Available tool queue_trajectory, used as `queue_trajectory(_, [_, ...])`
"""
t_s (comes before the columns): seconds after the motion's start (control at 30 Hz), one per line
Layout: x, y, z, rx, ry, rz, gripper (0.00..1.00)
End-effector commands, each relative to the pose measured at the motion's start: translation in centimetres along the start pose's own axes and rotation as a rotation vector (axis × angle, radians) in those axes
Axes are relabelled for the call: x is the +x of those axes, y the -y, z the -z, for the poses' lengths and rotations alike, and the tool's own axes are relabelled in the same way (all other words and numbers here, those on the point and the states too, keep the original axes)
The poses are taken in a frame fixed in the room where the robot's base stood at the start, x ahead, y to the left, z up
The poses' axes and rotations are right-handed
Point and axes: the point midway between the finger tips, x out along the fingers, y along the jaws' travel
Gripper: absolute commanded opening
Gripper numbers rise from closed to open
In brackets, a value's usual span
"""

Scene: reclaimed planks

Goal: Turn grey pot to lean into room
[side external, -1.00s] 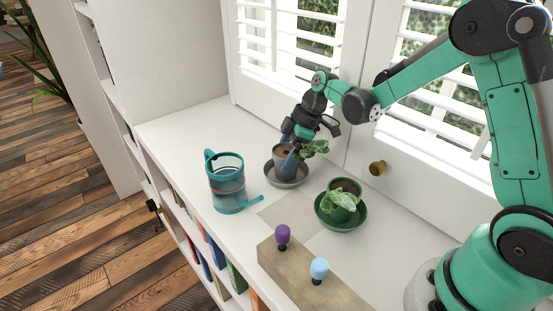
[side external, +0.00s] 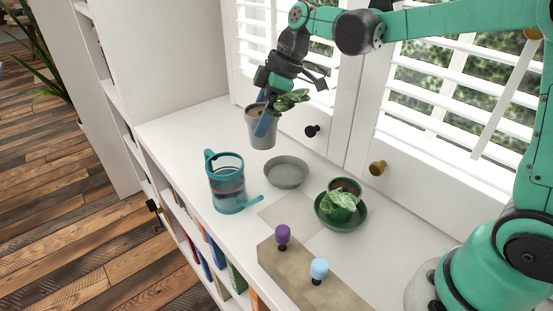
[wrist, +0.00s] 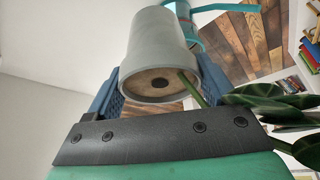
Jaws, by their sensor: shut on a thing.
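The grey pot (side external: 261,133) hangs in the air above the white sill, close to upright, with its green plant (side external: 291,99) leaning to the right in the side view. My gripper (side external: 266,118) is shut on the pot, with blue fingers on its sides near the rim. In the wrist view the grey pot (wrist: 160,50) sits between the fingers, soil and a stem showing, leaves (wrist: 275,110) to the right. The grey saucer (side external: 287,172) lies empty on the sill, below and right of the pot.
A teal watering can (side external: 227,186) stands left of the saucer. A green pot on a green saucer (side external: 327,218) with a leafy plant is to the right. A block with purple and light blue knobs (side external: 300,270) lies in front. White shutters (side external: 440,100) stand behind.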

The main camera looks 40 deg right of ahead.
Motion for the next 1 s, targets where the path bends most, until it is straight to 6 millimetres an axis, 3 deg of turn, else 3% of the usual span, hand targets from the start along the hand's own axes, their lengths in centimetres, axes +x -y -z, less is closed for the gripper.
queue_trajectory(0.2, [2.3,3.8,5.1,-0.008,-0.001,0.004,0.0])
queue_trajectory(0.4, [3.9,6.3,8.6,-0.004,-0.001,0.002,0.0])
queue_trajectory(0.63, [4.5,7.6,10.5,-0.001,-0.001,0.001,0.0])
queue_trajectory(1.0, [2.7,7.7,11.5,0.001,-0.001,0.0,0.0])
